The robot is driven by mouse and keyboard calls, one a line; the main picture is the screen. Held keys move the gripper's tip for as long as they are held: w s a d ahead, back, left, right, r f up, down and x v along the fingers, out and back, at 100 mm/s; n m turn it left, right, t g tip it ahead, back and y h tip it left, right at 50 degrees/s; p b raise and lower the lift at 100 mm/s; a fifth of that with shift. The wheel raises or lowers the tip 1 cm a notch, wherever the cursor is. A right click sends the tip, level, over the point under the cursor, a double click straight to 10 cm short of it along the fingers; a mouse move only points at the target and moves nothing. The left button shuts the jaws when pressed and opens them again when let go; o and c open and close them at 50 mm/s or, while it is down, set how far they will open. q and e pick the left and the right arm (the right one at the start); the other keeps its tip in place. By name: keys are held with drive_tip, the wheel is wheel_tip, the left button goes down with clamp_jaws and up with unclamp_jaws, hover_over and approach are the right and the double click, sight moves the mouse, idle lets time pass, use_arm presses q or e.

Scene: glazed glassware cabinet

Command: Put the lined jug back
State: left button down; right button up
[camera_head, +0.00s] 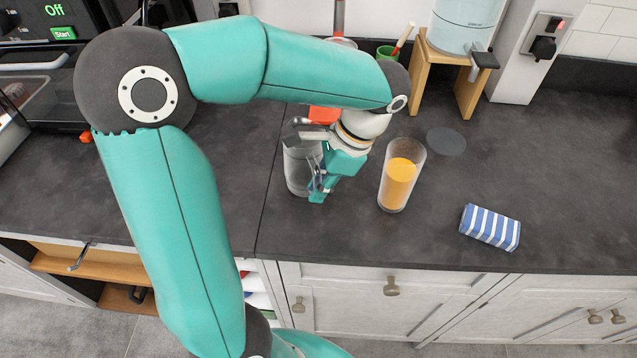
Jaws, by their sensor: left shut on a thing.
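A clear greyish glass vessel (297,168), seemingly the lined jug, is on or just above the dark worktop, left of centre. My left gripper (318,190) is shut on its right side, with the arm reaching over from the left. The gripper hides part of the vessel, so I cannot make out any lines on it, nor whether its base touches the worktop. A tall clear glass (399,178) with orange liquid stands upright just right of the gripper, apart from it. My right gripper is not in view.
A blue-and-white striped block (490,228) lies near the front edge. A dark round disc (446,141) lies behind the tall glass. A drinks dispenser (468,25) stands on a wooden stand (468,92) at the back. The worktop (570,170) is clear at right.

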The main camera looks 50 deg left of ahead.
use_arm(q)
drive_tip(key=shift+f, duration=0.15)
drive_tip(key=c, duration=1.2)
unclamp_jaws()
drive_tip(key=shift+o, duration=0.2)
drive_tip(key=p+v, duration=0.1)
drive_tip(key=v, duration=1.1)
drive_tip(key=shift+r, duration=0.2)
drive_tip(key=shift+r, duration=0.1)
